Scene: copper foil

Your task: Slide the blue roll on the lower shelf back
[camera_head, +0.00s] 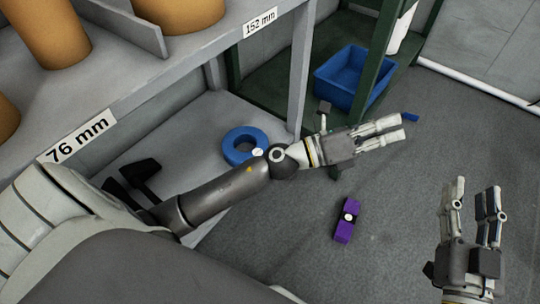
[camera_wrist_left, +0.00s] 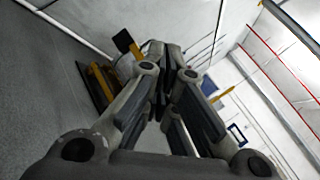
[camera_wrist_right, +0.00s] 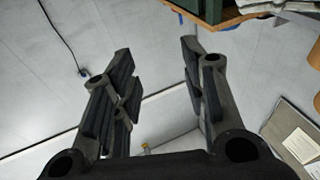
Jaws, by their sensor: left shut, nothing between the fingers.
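The blue roll (camera_head: 243,146) is a ring lying on the lower shelf (camera_head: 185,118), near its front right end by the shelf post. My left arm crosses in front of the shelf, and its forearm hides part of the shelf and sits close to the roll's lower edge. I cannot tell whether they touch. My left gripper (camera_head: 403,128) is past the shelf post, over the floor, pointing right; its fingers are together and empty, as the left wrist view (camera_wrist_left: 165,50) also shows. My right gripper (camera_head: 472,188) is over the floor at the right, fingers apart and empty, also in the right wrist view (camera_wrist_right: 155,60).
The upper shelf (camera_head: 120,85) holds several copper-coloured rolls (camera_head: 50,35) and has size labels. A blue bin (camera_head: 352,75) stands in a green rack (camera_head: 275,80). A purple object (camera_head: 345,220) lies on the floor.

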